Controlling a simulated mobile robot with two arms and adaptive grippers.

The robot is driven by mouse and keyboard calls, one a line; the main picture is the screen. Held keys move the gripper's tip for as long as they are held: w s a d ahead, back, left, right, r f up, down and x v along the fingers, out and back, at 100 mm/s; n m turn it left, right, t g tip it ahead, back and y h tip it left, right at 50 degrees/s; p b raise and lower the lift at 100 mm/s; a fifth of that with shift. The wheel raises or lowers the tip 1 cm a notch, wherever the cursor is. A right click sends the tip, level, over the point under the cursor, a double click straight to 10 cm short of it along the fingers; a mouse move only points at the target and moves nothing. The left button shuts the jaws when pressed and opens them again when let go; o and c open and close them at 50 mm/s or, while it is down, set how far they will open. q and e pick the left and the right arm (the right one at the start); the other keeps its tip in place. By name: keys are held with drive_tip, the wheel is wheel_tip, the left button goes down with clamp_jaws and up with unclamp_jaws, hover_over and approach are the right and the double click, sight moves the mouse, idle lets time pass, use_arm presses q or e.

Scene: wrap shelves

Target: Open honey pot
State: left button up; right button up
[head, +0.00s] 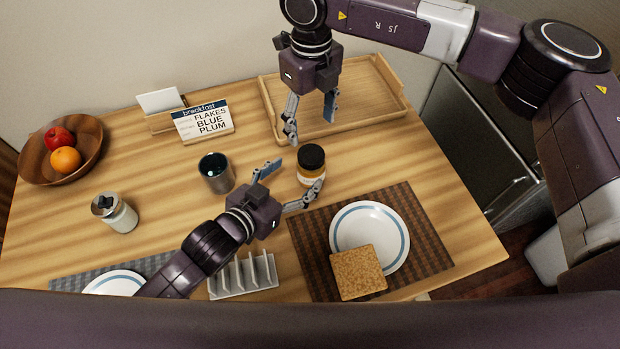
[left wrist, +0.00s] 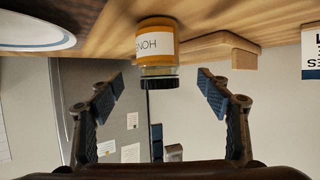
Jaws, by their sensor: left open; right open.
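The honey pot (head: 311,168) is a small jar of amber honey with a black lid and a white label, standing on the wooden table. In the left wrist view the honey pot (left wrist: 157,47) appears upside down, label showing, between the open fingers. My left gripper (head: 290,184) is open, with its fingers reaching toward the jar from the lower left; whether they touch it I cannot tell. My right gripper (head: 310,125) is open and empty, pointing down above the table, behind the jar in the head view.
A wooden tray (head: 385,111) lies at the back right. A toast rack (head: 243,277), fruit bowl (head: 33,160) and breakfast sign (head: 203,122) are around.

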use_arm(q)
drive_tip(key=shift+s+f+b, duration=0.1)
drive_tip(key=shift+f+b, duration=0.2)
drive_tip(key=shift+f, duration=0.25)
use_arm(e)
drive_tip(key=shift+s+f, duration=0.1)
drive_tip(key=shift+f, duration=0.45)
use_arm(q)
drive_tip(key=shift+x, duration=4)
